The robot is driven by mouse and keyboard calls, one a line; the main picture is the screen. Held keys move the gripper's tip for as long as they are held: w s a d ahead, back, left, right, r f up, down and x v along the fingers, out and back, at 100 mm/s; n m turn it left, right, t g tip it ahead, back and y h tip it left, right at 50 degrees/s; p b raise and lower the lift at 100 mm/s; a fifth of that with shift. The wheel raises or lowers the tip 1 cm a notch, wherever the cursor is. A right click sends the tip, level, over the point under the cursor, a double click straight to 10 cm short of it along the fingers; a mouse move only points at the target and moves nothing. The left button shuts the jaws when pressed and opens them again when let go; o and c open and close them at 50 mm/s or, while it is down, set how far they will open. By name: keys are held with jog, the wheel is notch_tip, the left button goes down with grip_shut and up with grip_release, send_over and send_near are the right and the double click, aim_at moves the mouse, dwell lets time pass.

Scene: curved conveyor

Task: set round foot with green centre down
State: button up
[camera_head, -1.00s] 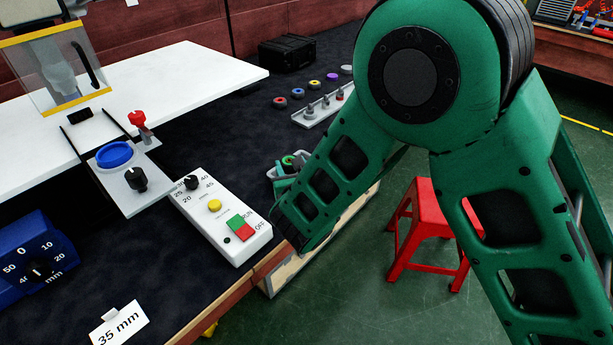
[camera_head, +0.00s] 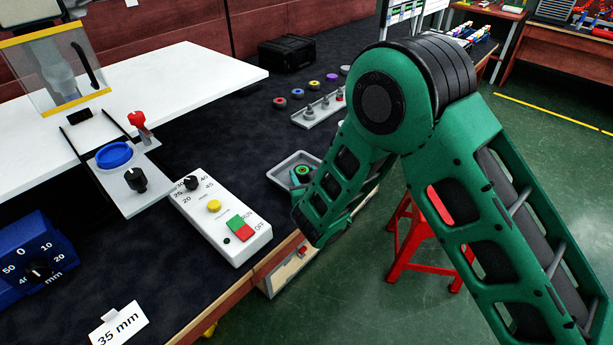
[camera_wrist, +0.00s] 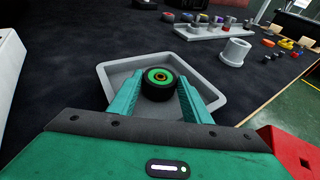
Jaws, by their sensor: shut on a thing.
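The round foot with the green centre (camera_wrist: 159,83) is black-sided with a green top and a small orange ring. In the wrist view it sits between the two green fingers of my gripper (camera_wrist: 164,100), which are shut on it. It is over the grey tray (camera_wrist: 112,74); I cannot tell whether it touches the tray floor. In the head view the foot (camera_head: 303,171) shows at the tray (camera_head: 283,166), partly hidden by my arm. My fingers are mostly hidden there.
A white control box (camera_head: 222,222) lies left of the tray. Behind are a rack with grey pegs (camera_head: 318,109) and several coloured round feet (camera_head: 297,93). In the wrist view a grey cylinder (camera_wrist: 234,52) stands right of the tray. A red stool (camera_head: 408,240) stands beside the table.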

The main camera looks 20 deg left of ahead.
jog(key=shift+f, duration=0.1)
jog(key=o, duration=1.1)
jog(key=v, duration=1.2)
